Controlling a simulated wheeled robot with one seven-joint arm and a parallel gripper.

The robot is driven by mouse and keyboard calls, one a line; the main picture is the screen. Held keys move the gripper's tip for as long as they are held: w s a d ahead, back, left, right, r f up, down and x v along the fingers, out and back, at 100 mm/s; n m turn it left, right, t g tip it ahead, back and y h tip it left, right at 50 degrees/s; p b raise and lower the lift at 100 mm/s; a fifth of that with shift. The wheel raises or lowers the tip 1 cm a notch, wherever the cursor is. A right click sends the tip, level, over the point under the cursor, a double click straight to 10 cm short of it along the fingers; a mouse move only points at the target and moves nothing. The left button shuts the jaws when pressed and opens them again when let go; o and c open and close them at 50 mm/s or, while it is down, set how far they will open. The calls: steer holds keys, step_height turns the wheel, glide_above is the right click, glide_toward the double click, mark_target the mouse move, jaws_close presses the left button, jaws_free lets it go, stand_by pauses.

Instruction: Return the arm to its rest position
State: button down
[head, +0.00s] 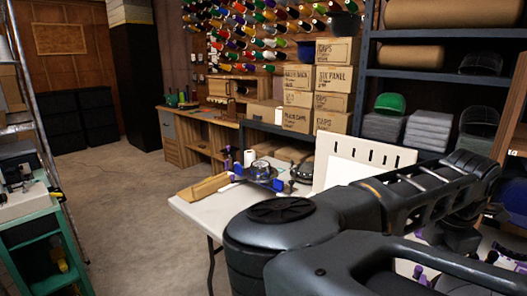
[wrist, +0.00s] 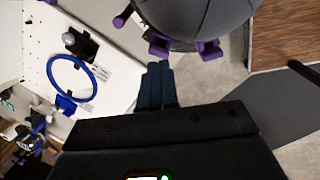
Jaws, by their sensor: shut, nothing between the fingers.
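My arm (head: 400,190) reaches from the lower middle of the head view to the right, bent over beside the white table. My gripper's tips do not show clearly there. In the wrist view, my gripper (wrist: 154,84) has its dark blue fingers together with nothing between them. Below the fingers is pale floor. A dark grey rounded thing with purple clips (wrist: 208,50) is close beyond the fingertips at the top. I cannot tell from this view how far apart they are.
The white table (head: 195,212) holds a blue and black cap fixture (head: 262,172) and a wooden piece (head: 205,187). A blue ring (wrist: 52,84) shows at left in the wrist view. Shelves with caps (head: 390,104) stand at right. A teal cart (head: 50,250) stands at left; floor between is clear.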

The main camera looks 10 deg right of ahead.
steer(key=shift+s+a+r, duration=0.1)
steer(key=shift+r, duration=0.65)
